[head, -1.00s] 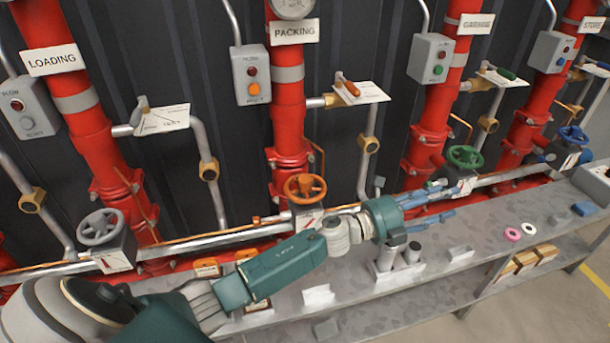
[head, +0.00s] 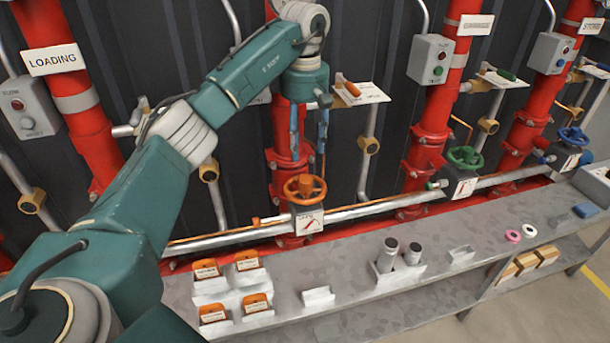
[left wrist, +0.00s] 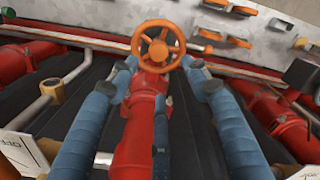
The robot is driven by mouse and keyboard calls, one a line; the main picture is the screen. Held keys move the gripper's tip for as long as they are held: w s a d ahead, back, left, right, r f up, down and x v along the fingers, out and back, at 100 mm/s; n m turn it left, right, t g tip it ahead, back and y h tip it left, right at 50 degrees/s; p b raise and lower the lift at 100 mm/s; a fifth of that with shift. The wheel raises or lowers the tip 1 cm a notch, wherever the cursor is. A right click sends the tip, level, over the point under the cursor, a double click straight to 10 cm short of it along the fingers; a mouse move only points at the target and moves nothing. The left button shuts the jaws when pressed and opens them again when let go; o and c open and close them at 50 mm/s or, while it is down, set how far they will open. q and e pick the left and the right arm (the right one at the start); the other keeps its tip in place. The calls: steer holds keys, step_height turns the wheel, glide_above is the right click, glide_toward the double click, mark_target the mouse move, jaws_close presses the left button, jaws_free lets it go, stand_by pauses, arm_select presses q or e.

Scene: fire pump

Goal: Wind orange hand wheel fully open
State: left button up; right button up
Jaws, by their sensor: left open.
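The orange hand wheel (head: 305,188) sits on a small valve box with a dial (head: 308,221), at the foot of the red PACKING pipe. In the left wrist view the wheel (left wrist: 158,46) shows between and beyond the fingertips. My left gripper (head: 309,150) points down above the wheel, its blue fingers apart on either side of the red pipe. The gripper is open and empty, with a gap between its fingertips and the wheel. In the left wrist view the open fingers (left wrist: 160,70) frame the wheel. My right gripper is not in view.
A green hand wheel (head: 465,157) and a blue hand wheel (head: 574,136) stand to the right on the same horizontal pipe. The metal bench (head: 350,282) in front holds orange-topped blocks (head: 246,261), grey cylinders (head: 389,249) and pink and white rings (head: 513,235).

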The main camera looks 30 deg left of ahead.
mark_target(305, 179)
arm_select(q)
step_height(305, 179, down, 9)
steer(key=shift+r+p, duration=0.1)
steer(key=shift+p, duration=0.75)
steer(key=shift+d+f, duration=0.1)
steer(key=shift+f, duration=0.6)
steer(key=shift+w, duration=0.1)
steer(key=c, duration=1.2)
steer(key=shift+o, duration=0.2)
steer(key=shift+n, duration=0.3)
